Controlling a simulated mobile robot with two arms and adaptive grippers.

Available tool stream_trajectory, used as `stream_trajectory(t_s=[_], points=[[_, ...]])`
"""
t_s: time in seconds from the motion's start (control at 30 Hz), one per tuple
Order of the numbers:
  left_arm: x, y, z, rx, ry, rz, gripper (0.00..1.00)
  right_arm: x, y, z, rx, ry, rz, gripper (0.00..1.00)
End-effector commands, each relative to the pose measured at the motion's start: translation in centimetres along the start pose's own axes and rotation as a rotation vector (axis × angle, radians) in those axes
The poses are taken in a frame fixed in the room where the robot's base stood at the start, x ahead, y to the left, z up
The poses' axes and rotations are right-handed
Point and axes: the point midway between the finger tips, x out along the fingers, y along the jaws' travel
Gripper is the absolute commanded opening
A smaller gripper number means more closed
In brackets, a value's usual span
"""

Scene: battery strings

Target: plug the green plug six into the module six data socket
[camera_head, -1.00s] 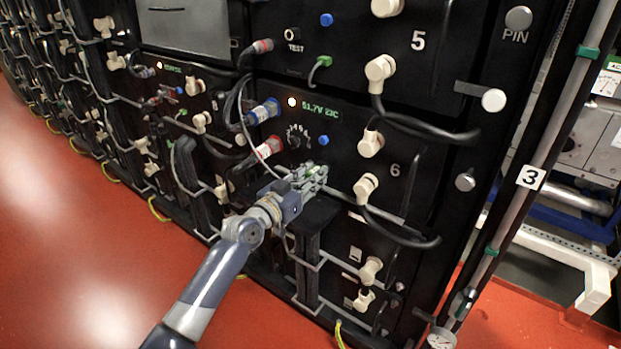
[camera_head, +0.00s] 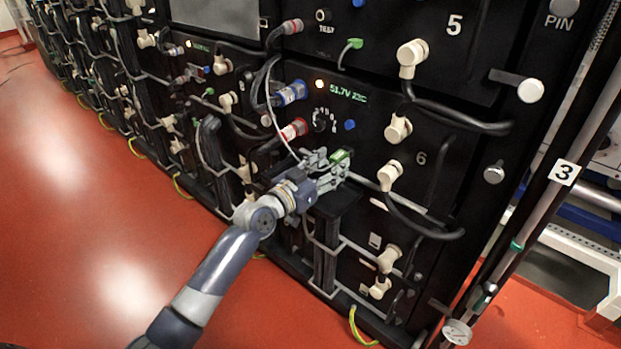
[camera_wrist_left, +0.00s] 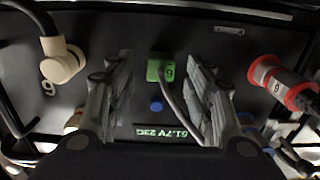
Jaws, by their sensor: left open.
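The green plug six (camera_head: 340,156) is at the front panel of module six, at the tips of my left gripper. In the left wrist view the plug (camera_wrist_left: 160,68) shows a "6" and stands against the dark panel, with a thin grey cable running from it. The data socket is hidden behind the plug, and I cannot tell how deep the plug sits. My left gripper (camera_head: 328,170) is open. In the wrist view its fingers (camera_wrist_left: 160,95) stand apart on both sides of the plug, with gaps. My right gripper is not in view.
Module six carries cream connectors (camera_head: 398,128), a red-ringed connector (camera_head: 295,130), a blue-ringed connector (camera_head: 290,93) and a blue button (camera_head: 350,124). Another green plug (camera_head: 352,44) sits on module five above. Black cables loop at the right. Red floor (camera_head: 80,200) lies open at the left.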

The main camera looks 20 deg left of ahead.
Motion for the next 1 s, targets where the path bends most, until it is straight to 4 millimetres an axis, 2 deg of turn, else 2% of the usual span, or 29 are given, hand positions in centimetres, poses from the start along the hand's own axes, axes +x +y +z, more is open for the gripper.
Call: stream_trajectory(t_s=[0.03, 0.2, 0.4, 0.6, 0.8, 0.83, 1.0], points=[[-1.2, 0.0, 0.1, 0.001, -0.002, -0.001, 0.48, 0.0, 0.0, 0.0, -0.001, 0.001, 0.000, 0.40], [-4.5, -0.1, 0.1, 0.003, -0.002, -0.001, 0.48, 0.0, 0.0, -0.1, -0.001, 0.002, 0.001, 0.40], [-7.4, 0.0, 0.1, 0.001, -0.002, -0.001, 0.48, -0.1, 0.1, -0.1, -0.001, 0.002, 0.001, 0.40], [-8.7, 0.0, 0.0, 0.001, 0.000, 0.000, 0.48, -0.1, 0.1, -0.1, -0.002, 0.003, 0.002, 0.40], [-8.9, 0.0, 0.0, 0.000, 0.001, 0.000, 0.48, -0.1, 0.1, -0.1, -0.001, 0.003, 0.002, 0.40], [-8.9, 0.0, 0.0, 0.000, 0.001, 0.000, 0.45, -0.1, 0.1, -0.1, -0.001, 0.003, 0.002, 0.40], [-8.5, 0.3, 0.2, 0.059, -0.007, -0.001, 0.07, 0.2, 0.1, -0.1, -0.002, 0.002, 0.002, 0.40]])
